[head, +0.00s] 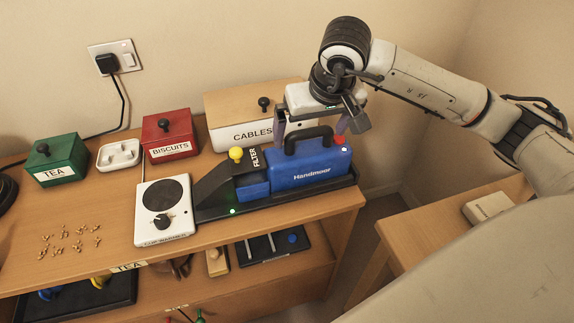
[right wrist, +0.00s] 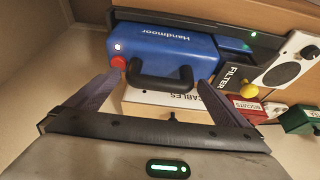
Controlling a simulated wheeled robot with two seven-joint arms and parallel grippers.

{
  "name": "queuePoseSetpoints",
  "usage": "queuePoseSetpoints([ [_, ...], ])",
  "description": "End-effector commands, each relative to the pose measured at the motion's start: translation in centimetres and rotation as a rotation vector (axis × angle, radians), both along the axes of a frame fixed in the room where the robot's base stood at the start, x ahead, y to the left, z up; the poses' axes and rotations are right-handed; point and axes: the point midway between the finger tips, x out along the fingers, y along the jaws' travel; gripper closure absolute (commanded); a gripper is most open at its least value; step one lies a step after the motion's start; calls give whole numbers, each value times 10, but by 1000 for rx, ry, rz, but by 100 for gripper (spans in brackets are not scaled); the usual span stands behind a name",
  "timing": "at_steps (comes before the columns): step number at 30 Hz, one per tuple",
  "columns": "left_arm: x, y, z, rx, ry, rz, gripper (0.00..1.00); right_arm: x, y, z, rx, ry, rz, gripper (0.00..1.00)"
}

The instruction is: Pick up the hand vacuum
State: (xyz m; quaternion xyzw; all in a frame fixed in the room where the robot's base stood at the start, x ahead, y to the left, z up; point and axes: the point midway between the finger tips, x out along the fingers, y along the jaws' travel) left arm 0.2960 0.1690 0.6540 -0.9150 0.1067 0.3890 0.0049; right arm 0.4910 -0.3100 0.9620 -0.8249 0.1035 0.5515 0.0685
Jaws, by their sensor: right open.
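The hand vacuum (head: 310,170) is a blue body marked "Handmoor" with a black arched handle (head: 308,134), a red button and a dark nose part at its left. It sits on a black dock (head: 345,184) with a green light, at the right end of the desk top. My right gripper (head: 311,125) is open and empty over the vacuum, its fingers spread to either side of the handle. In the right wrist view the handle (right wrist: 160,88) shows between and just beyond the fingertips. I cannot tell whether they touch it. My left gripper is not in view.
A CABLES box (head: 235,110) stands close behind the vacuum. A white cup warmer (head: 165,212) and a yellow knob (head: 236,154) are at its left. BISCUITS (head: 170,133) and TEA (head: 55,160) boxes stand further left. Small brass pieces lie front left.

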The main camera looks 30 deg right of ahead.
Motion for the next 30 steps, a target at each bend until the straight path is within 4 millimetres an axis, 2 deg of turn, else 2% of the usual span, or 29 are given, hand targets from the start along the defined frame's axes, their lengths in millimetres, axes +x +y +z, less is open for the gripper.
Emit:
queuePoseSetpoints([
  [6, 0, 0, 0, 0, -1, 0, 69, 0, 0, -1, 1, 0, 0, 2],
  [19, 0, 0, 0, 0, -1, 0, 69, 0, 0, 0, 1, -1, -1, 74],
  [30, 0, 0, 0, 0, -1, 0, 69, 3, 0, 7, 3, -12, -2, 76],
])
